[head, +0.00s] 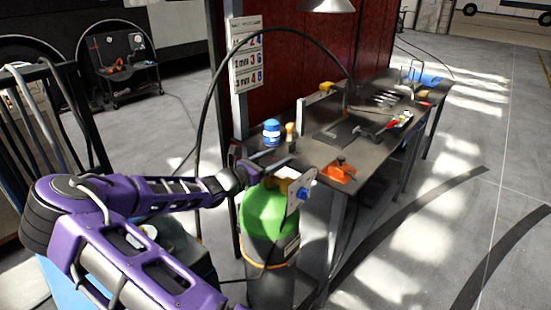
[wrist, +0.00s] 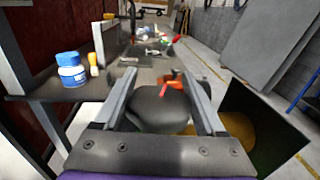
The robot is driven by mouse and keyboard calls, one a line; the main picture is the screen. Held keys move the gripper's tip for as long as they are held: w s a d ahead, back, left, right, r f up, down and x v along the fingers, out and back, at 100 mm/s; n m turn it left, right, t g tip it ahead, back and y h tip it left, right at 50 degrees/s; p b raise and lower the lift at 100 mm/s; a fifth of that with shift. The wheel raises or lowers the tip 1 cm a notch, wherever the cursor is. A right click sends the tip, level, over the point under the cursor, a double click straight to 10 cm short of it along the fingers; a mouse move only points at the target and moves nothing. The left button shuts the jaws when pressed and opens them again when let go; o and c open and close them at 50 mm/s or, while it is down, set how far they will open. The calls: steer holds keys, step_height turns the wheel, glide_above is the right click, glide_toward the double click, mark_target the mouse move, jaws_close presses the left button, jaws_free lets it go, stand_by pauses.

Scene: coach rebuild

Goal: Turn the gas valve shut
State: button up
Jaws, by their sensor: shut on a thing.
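A gas cylinder with a green shoulder (head: 262,212) stands upright at the near end of the workbench. A light plate with a blue knob (head: 303,192) is fixed beside its top; its dark back shows at the right in the wrist view (wrist: 262,112). My gripper (head: 268,166) reaches in from the left over the cylinder's top. In the wrist view, a dark round valve knob (wrist: 158,112) with a red mark sits between the two fingers of my gripper (wrist: 162,97), which are shut on it. In the head view the valve knob is mostly hidden by my gripper.
The workbench (head: 318,145) holds a blue-and-white can (head: 271,133), an orange tool (head: 340,171) and several hand tools close behind the cylinder. A black hose (head: 207,92) arches above. A dark red wall (head: 310,50) backs the bench. The floor at right is clear.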

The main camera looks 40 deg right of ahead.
steer(key=shift+c, duration=1.4)
steer(key=shift+g, duration=0.3)
steer(key=m+g, duration=0.3)
steer(key=g, duration=0.1)
steer(key=shift+s+y+p, duration=0.3)
steer(key=shift+p, duration=0.1)
steer(key=m+g+y, duration=0.1)
steer(key=g, duration=0.1)
steer(key=m+g+y, duration=0.1)
steer(key=m+g, duration=0.1)
steer(key=g, duration=0.1)
steer(key=shift+s+a+f+m+b, duration=0.2)
steer(key=shift+s+m+b, duration=0.1)
steer(key=shift+s+b, duration=0.1)
steer(key=m+g+y, duration=0.1)
steer(key=m+g+y+b, duration=0.1)
steer(key=y, duration=0.1)
steer(key=m+g+y, duration=0.1)
steer(key=g, duration=0.1)
steer(key=shift+s+a+m, duration=0.25)
steer(key=shift+s+m, duration=0.05)
steer(key=shift+s+a+r+m+g+y+b, duration=0.1)
steer(key=shift+a+m+g+y+b, duration=0.15)
steer(key=shift+m+g+y+b, duration=0.75)
steer(key=shift+s+a+m+g+y+b, duration=0.15)
steer(key=shift+m+g+y, duration=0.4)
steer(key=shift+y, duration=0.95)
steer(key=shift+a+r+m+y, duration=0.1)
steer(key=shift+m+y, duration=0.2)
steer(key=shift+m, duration=0.05)
